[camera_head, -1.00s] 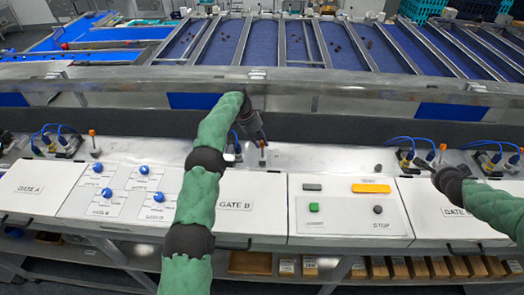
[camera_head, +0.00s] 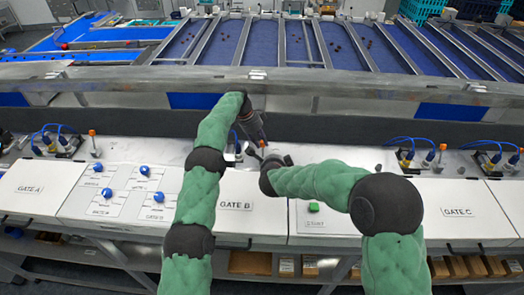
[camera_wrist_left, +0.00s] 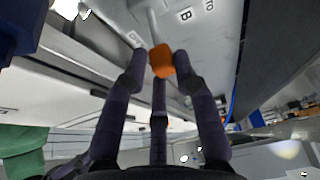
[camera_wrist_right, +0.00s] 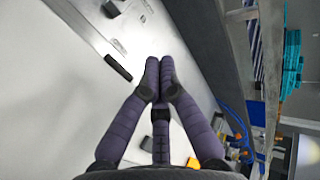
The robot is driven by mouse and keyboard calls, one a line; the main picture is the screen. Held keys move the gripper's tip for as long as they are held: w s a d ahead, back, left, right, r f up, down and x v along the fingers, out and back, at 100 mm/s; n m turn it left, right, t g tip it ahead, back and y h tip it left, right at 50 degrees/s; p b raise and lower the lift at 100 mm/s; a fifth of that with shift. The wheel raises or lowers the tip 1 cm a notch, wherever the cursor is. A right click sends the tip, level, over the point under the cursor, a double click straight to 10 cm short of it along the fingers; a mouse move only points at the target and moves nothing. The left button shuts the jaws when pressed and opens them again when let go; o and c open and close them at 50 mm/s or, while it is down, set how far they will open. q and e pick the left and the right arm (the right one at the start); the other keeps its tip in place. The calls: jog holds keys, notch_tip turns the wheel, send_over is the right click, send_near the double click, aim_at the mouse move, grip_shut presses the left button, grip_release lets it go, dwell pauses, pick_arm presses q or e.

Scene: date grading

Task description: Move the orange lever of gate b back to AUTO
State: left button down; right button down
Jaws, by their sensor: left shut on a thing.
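The orange lever of gate b (camera_head: 263,143) stands behind the white GATE B box (camera_head: 235,206). My left gripper (camera_head: 257,138) reaches down to it. In the left wrist view the orange lever knob (camera_wrist_left: 162,61) sits between the fingertips of my left gripper (camera_wrist_left: 160,66), which is shut on it. A plate with a "B" and partly cut-off letters (camera_wrist_left: 186,15) lies beyond the knob; the lever's exact setting cannot be read. My right gripper (camera_wrist_right: 159,66) is shut with its fingers together and empty. In the head view its hand (camera_head: 274,175) is just right of the lever.
Blue knobs (camera_head: 144,170) stand on the panel left of GATE B. Other orange levers stand at far left (camera_head: 93,134) and right (camera_head: 442,149). A metal rail (camera_head: 360,101) runs behind.

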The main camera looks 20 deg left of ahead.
jog(key=s+a, duration=0.1)
jog(key=a, duration=0.1)
jog(key=s+a+f, duration=0.1)
jog(key=s+a, duration=0.1)
jog(key=shift+s, duration=0.1)
jog(key=shift+a, duration=0.2)
send_near(263, 148)
notch_tip(263, 148, down, 2)
jog(key=shift+w+a+f, duration=0.1)
jog(key=shift+w+a, duration=0.1)
jog(key=shift+w, duration=0.55)
jog(key=shift+w+a+f, duration=0.1)
jog(key=shift+w+a, duration=0.1)
jog(key=shift+w, duration=0.5)
jog(key=shift+w+a+f, duration=0.1)
jog(key=shift+w+a, duration=0.1)
jog(key=shift+w, duration=0.55)
pick_arm(q)
jog(key=shift+r, duration=0.1)
